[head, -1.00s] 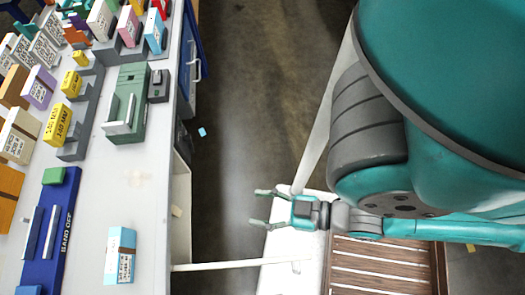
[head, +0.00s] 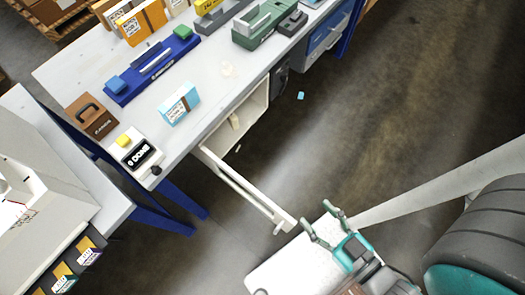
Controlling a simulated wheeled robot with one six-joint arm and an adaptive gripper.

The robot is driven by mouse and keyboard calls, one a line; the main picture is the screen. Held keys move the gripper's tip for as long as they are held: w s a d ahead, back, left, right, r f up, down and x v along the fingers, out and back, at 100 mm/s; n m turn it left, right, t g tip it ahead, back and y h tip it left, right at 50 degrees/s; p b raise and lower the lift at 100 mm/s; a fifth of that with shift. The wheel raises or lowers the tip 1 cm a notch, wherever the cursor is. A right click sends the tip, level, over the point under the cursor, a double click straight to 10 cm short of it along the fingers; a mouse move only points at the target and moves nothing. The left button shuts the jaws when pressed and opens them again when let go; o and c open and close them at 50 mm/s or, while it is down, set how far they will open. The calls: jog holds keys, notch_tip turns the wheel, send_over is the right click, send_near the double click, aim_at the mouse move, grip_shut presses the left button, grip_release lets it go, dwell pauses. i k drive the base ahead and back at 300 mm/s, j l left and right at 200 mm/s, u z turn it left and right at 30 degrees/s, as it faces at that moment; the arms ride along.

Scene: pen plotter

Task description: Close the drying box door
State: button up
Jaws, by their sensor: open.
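The drying box (head: 256,108) is a white, open-fronted box under the table's edge, with a small pale piece inside. Its white framed door (head: 238,185) stands swung wide open, reaching from the box's near side out over the floor. A small knob or handle shows near the door's free end. My gripper (head: 315,213) is open and empty, its fingers pointing up and left. In the picture it lies just right of the door's free end, with a small gap; I cannot tell the difference in depth.
The white table (head: 215,88) holds a blue rack (head: 150,72), a light blue box (head: 180,104), a brown box (head: 92,117) and a white device with a yellow button (head: 135,150). Another bench (head: 60,150) stands at left. The floor right of the table is mostly clear.

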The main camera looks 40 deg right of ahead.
aim_at(283, 221)
jog(key=k+j, duration=0.1)
jog(key=k, duration=0.2)
jog(key=k+j, duration=0.15)
jog(key=k, duration=0.15)
jog(key=k+j+u, duration=0.1)
jog(key=u, duration=0.4)
jog(key=k+j, duration=0.05)
jog(key=k, duration=0.05)
